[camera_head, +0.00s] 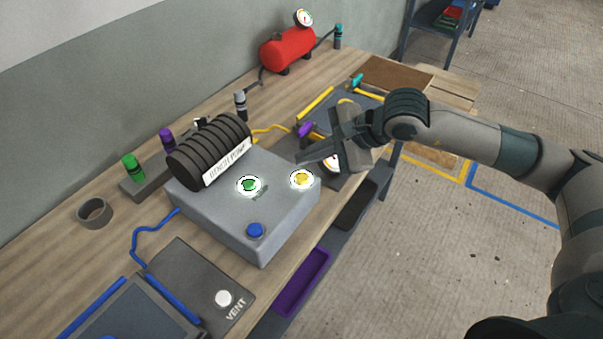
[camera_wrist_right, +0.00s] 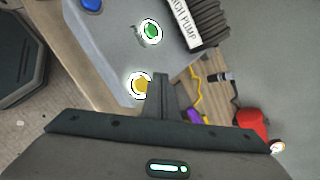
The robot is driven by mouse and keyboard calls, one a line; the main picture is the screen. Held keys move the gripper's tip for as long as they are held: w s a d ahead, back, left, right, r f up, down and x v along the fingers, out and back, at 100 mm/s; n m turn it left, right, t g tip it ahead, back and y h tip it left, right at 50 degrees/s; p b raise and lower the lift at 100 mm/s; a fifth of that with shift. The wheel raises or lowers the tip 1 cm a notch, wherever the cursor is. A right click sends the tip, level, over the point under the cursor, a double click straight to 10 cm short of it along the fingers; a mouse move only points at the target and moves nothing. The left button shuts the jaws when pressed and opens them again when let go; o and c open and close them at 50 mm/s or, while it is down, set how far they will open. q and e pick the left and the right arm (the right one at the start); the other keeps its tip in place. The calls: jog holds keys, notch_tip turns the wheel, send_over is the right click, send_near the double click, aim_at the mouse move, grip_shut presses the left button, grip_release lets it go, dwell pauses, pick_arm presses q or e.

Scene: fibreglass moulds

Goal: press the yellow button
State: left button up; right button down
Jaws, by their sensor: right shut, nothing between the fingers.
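The yellow button (camera_head: 302,179) sits in a white ring on the top of a grey box, near its right corner. It also shows in the right wrist view (camera_wrist_right: 141,86), just left of my fingertips. My right gripper (camera_head: 301,158) is shut and empty, with its tips close to the yellow button and slightly beyond it in the head view. I cannot tell how high the tips are above the box. In the wrist view the shut fingers (camera_wrist_right: 160,79) partly cover the button's right edge. My left gripper is in neither view.
The grey box (camera_head: 220,207) also carries a green button (camera_head: 249,185), a blue button (camera_head: 255,230) and a ribbed black pump (camera_head: 210,150). A white button (camera_head: 223,298) is on a dark vent panel. A red tank (camera_head: 287,48) is farther back.

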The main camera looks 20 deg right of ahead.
jog(key=shift+r, duration=1.35)
dwell(0.5)
